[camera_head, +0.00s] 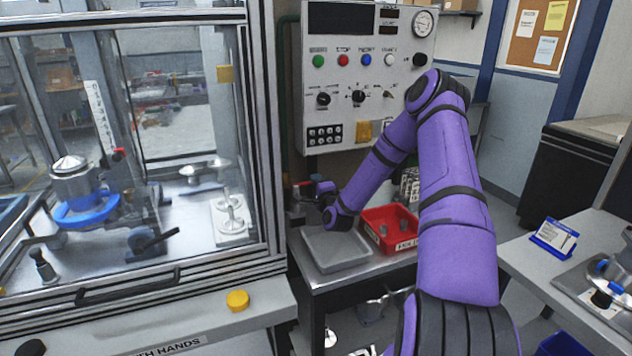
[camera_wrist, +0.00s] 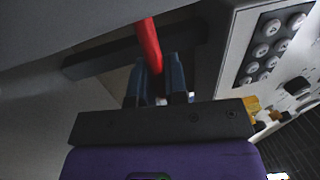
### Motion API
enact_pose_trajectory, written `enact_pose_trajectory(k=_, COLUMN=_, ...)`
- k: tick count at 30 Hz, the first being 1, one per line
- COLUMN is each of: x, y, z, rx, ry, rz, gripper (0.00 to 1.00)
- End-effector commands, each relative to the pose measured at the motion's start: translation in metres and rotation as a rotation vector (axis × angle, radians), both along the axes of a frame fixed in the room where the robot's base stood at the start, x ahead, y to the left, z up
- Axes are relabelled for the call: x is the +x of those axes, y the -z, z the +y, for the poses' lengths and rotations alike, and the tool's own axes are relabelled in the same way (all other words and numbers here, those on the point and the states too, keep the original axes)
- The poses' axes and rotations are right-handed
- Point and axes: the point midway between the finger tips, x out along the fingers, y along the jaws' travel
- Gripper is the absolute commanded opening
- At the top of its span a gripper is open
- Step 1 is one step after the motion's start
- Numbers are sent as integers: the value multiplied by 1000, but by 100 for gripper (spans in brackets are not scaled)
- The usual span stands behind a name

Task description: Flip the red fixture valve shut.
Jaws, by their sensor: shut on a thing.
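The red valve lever (camera_wrist: 148,42) shows in the wrist view as a red bar running up from between my fingers. My gripper (camera_wrist: 160,82) is shut on the lever's near end, one dark blue finger on each side. In the head view my gripper (camera_head: 314,187) is beside the right edge of the glass enclosure, below the control panel. A small red bit of the lever (camera_head: 302,184) shows at its left there. The valve body is mostly hidden, and I cannot tell the lever's exact angle.
The control panel (camera_head: 347,119) hangs just above my gripper. The glazed enclosure (camera_head: 262,150) stands close on the left. Below are a grey tray (camera_head: 336,262) and a red bin (camera_head: 373,234) with parts on a metal table. A dark bar (camera_wrist: 95,62) crosses behind the lever.

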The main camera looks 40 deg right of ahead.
Motion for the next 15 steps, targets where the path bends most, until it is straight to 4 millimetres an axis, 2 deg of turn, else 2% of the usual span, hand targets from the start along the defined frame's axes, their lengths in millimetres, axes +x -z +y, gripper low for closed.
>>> enact_pose_trajectory(k=12, x=-1, y=2, z=0, rx=12, ry=1, rz=1, gripper=0)
enact_pose_trajectory(k=13, x=0, y=2, z=0, rx=12, ry=1, rz=1, gripper=21)
enact_pose_trajectory(k=15, x=-1, y=2, z=0, rx=11, ry=1, rz=1, gripper=37)
